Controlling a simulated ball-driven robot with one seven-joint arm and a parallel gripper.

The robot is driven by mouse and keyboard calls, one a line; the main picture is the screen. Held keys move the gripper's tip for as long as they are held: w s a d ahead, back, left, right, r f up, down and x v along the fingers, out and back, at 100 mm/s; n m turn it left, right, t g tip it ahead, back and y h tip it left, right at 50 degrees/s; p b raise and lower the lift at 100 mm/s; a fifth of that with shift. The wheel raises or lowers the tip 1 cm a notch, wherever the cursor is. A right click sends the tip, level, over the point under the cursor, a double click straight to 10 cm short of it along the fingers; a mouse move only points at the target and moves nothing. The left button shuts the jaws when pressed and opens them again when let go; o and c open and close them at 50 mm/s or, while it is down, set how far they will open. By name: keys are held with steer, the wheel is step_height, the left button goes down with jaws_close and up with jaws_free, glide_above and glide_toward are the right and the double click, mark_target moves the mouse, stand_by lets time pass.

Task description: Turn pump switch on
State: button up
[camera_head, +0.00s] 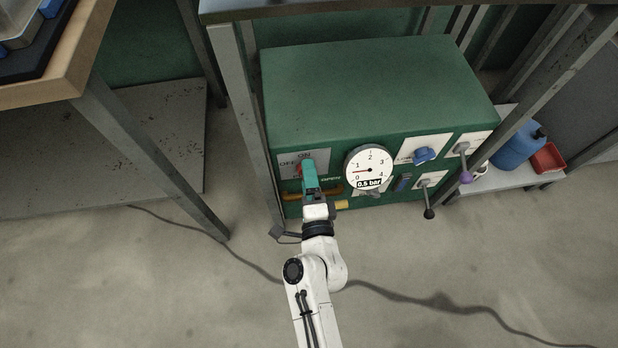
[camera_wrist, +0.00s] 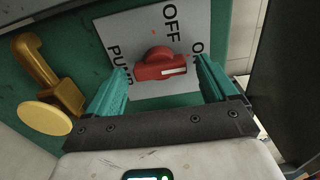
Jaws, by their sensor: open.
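The pump switch is a red knob (camera_wrist: 158,66) on a grey plate (camera_wrist: 140,24) lettered OFF, ON and PUMP. In the wrist view, its bar lies nearly level, and the end with the white strip points right, to the side lettered ON. My gripper (camera_wrist: 162,70) is open, its two green fingers on either side of the knob with gaps visible. How deep the fingertips reach is unclear. In the head view, my gripper (camera_head: 310,172) is in front of the switch and hides most of the knob.
The switch is on a green box (camera_head: 370,90) under a table. A round gauge (camera_head: 369,167) reading 0.5 bar is to the right, with a blue knob (camera_head: 424,155) and levers beyond. A yellow handle (camera_wrist: 45,70) is left of the switch in the wrist view. A table leg (camera_head: 248,130) stands left.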

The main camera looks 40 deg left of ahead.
steer(key=b+v, duration=0.2)
steer(key=v, duration=0.8)
steer(key=shift+s+d, duration=0.2)
steer(key=shift+d, duration=0.1)
